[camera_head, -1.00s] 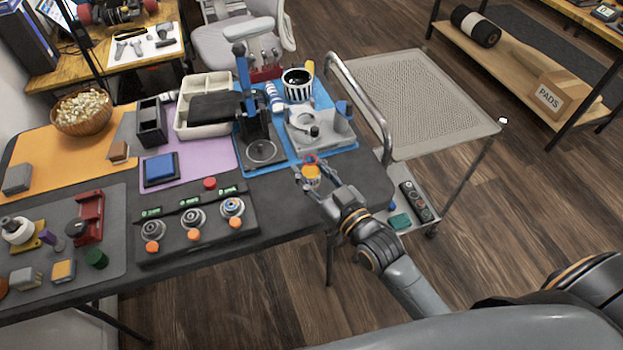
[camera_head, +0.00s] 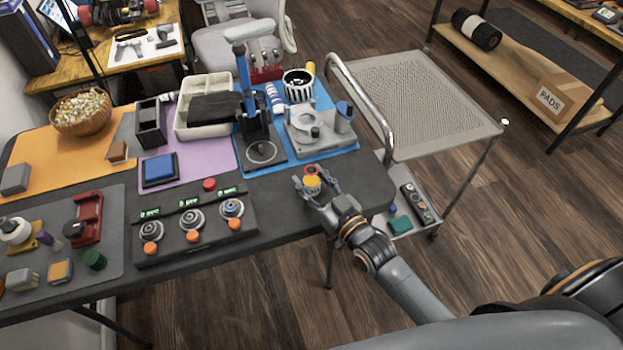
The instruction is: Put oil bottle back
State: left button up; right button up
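The oil bottle, as far as I can tell, is the small yellow-orange item (camera_head: 312,183) with a red ring-like top at the front right part of the dark table (camera_head: 365,187). It appears to stand on the table, though its base is hidden. My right gripper (camera_head: 316,187) is around it, coming in from the lower right. Its fingers are spread on both sides, and a gap shows on the right side of the bottle. Whether the left finger touches it is too small to tell. My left gripper is not in view.
Behind the bottle, a blue mat (camera_head: 345,148) bears a grey fixture (camera_head: 305,130) and a black-and-white striped cup (camera_head: 298,84). A panel with several knobs (camera_head: 191,220) lies to the left. A cart with a metal handle (camera_head: 362,105) stands to the right. The table's right corner is bare.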

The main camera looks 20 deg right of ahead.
jog(key=shift+o, duration=0.5)
jog(key=shift+r, duration=0.1)
jog(key=shift+s+r, duration=0.1)
jog(key=v, duration=1.1)
jog(key=shift+s+d, duration=0.15)
jog(key=shift+s, duration=0.25)
